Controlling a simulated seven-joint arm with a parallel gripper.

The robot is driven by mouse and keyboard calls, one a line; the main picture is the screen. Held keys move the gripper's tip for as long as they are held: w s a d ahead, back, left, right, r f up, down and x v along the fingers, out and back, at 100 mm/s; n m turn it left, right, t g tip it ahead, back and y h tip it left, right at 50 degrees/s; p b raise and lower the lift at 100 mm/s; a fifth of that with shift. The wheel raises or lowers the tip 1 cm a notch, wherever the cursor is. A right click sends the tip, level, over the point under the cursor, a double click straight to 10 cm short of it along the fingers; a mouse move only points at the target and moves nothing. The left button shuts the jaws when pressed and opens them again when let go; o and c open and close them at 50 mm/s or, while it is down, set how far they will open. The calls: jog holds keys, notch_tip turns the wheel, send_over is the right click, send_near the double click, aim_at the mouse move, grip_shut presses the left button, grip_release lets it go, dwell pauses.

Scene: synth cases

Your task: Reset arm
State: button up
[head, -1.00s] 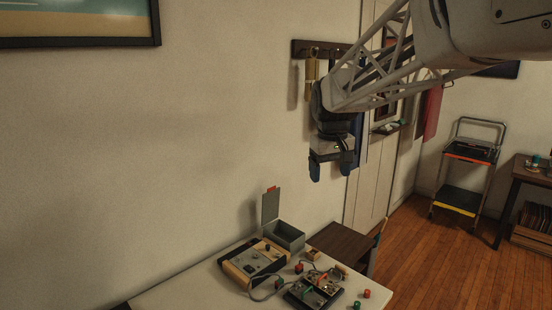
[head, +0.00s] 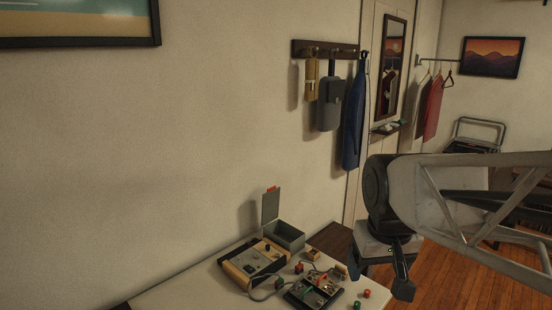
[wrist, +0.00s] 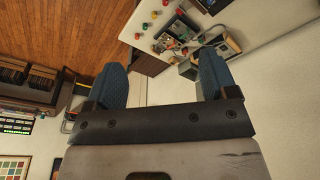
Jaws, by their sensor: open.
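My gripper (head: 380,275) hangs at the right of the table in the head view, its fingers pointing down. It is open, with nothing between the fingers. In the wrist view its two blue fingers (wrist: 162,88) stand well apart, and the gap shows bare floor, table edge and wall. My arm reaches in from the right edge of the head view. The white table (head: 190,292) lies to the left of my gripper, and my gripper does not appear to touch it.
On the table are a wood-sided panel box (head: 252,262), an open grey box (head: 286,236), a black tray (head: 312,290) and several small coloured knobs. A wall rack (head: 325,49) holds hanging items, including a blue garment (head: 354,120). A framed mirror (head: 390,70) is behind.

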jog(key=s+f+m, duration=0.1)
jog(key=s+f, duration=0.4)
jog(key=s, duration=0.3)
jog(key=shift+s+d, duration=0.2)
jog(key=shift+d, duration=0.15)
